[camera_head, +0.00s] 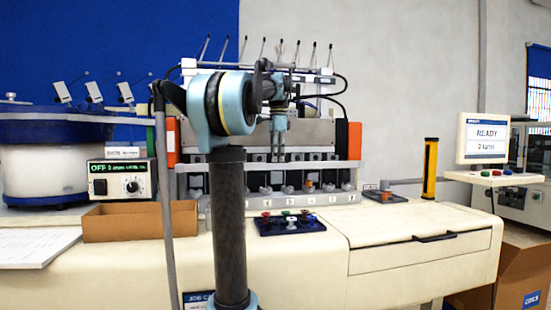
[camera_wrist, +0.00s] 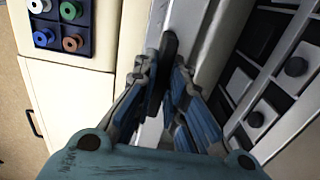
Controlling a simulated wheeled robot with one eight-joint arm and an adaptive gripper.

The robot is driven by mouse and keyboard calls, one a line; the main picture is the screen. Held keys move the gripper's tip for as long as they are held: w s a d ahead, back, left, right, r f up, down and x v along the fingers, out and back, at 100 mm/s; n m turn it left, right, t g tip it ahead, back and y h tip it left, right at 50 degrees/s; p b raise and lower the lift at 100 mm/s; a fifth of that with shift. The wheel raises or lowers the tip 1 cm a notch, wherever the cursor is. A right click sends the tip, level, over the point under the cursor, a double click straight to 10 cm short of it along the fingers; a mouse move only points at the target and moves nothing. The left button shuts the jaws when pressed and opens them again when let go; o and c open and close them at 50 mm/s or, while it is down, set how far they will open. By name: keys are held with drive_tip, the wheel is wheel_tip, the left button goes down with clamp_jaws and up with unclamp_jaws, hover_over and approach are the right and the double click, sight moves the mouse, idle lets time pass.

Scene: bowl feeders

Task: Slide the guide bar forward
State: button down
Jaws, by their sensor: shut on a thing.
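My gripper (camera_head: 279,143) reaches down to the front of the feeder machine in the head view. In the wrist view my gripper (camera_wrist: 166,80) has its blue finger pads closed around a dark upright handle (camera_wrist: 169,46). The handle stands on a long pale bar, which I take for the guide bar (camera_wrist: 205,25); it also shows in the head view as a pale rail (camera_head: 225,167) across the machine front. The fingers hide the lower part of the handle.
A dark blue tray (camera_head: 290,227) with coloured spools lies on the counter in front. An open cardboard box (camera_head: 140,222) stands to the left. A yellow post (camera_head: 430,168) and a READY screen (camera_head: 484,138) are at the right. Numbered stations line the machine front.

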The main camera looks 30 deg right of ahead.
drive_tip(key=shift+s, duration=0.15)
drive_tip(key=c, duration=1.6)
unclamp_jaws()
drive_tip(key=shift+s+a, duration=0.1)
drive_tip(key=shift+c, duration=0.2)
drive_tip(key=shift+r, duration=0.1)
wheel_tip(320, 180, up, 12)
